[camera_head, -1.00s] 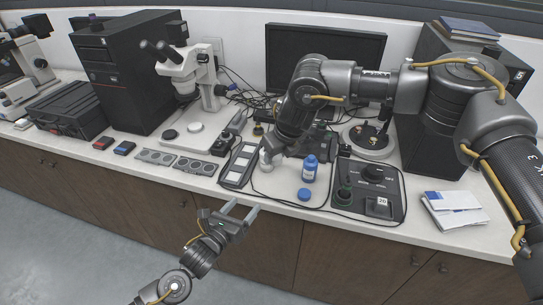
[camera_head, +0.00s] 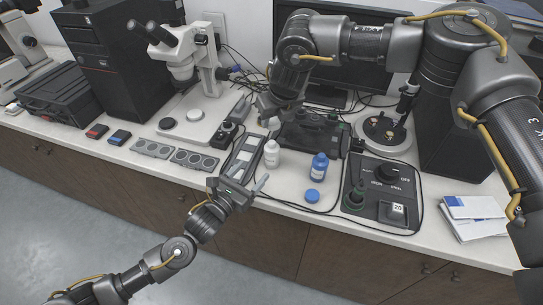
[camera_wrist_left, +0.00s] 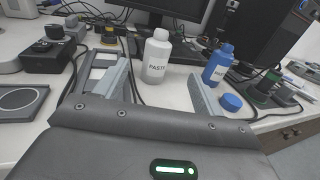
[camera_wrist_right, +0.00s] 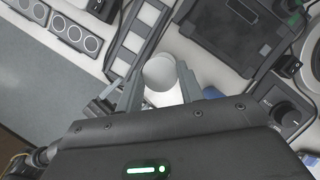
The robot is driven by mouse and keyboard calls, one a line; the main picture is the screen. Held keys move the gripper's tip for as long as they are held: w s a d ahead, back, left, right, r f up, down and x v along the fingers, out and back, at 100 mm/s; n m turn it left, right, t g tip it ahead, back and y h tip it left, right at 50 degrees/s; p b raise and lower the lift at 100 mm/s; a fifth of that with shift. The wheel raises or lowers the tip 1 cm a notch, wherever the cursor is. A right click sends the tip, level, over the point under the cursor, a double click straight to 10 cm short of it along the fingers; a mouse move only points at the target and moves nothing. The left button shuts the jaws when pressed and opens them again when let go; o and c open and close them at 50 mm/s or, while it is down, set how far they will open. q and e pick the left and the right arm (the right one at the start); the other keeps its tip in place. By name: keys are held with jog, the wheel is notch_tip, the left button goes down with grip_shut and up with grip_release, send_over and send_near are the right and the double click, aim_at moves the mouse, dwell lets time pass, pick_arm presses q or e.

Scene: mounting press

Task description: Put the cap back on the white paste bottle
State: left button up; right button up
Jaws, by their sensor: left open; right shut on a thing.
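The white paste bottle (camera_head: 272,155) stands upright on the counter, left of the blue bottle (camera_head: 320,167). Its label shows in the left wrist view (camera_wrist_left: 156,65). My left gripper (camera_head: 246,175) is open and empty at the counter's front edge; its fingers point toward the white bottle, which stands beyond them. My right gripper (camera_head: 271,118) is above and behind the white bottle, shut on a small white cap (camera_head: 274,124). In the right wrist view the cap's round face (camera_wrist_right: 160,72) lies between the fingers, hiding part of what is below.
A blue cap (camera_head: 313,196) lies in front of the blue bottle. A grey slotted tray (camera_head: 245,150) is left of the white bottle. A control box (camera_head: 383,190) with knobs is on the right. A microscope (camera_head: 190,65) stands at the back left.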

pick_arm(q)
jog(key=x, duration=1.1)
jog(key=shift+w+d, duration=0.1)
jog(key=shift+w, duration=0.3)
pick_arm(e)
jog(key=shift+w+f, duration=0.1)
pick_arm(q)
jog(key=c, duration=1.5)
jog(key=shift+o, duration=0.2)
pick_arm(e)
send_over(272, 142)
jog(key=shift+s+d+f, duration=0.1)
jog(key=shift+s+f, duration=0.1)
jog(key=shift+f, duration=1.05)
jog(key=shift+s+d+f, duration=0.1)
jog(key=shift+s+f, duration=0.05)
jog(key=shift+f, duration=1.1)
jog(key=shift+f, duration=0.15)
jog(key=shift+f, duration=0.7)
pick_arm(q)
jog(key=shift+f, duration=0.1)
grip_shut()
pick_arm(e)
jog(key=shift+f, duration=0.6)
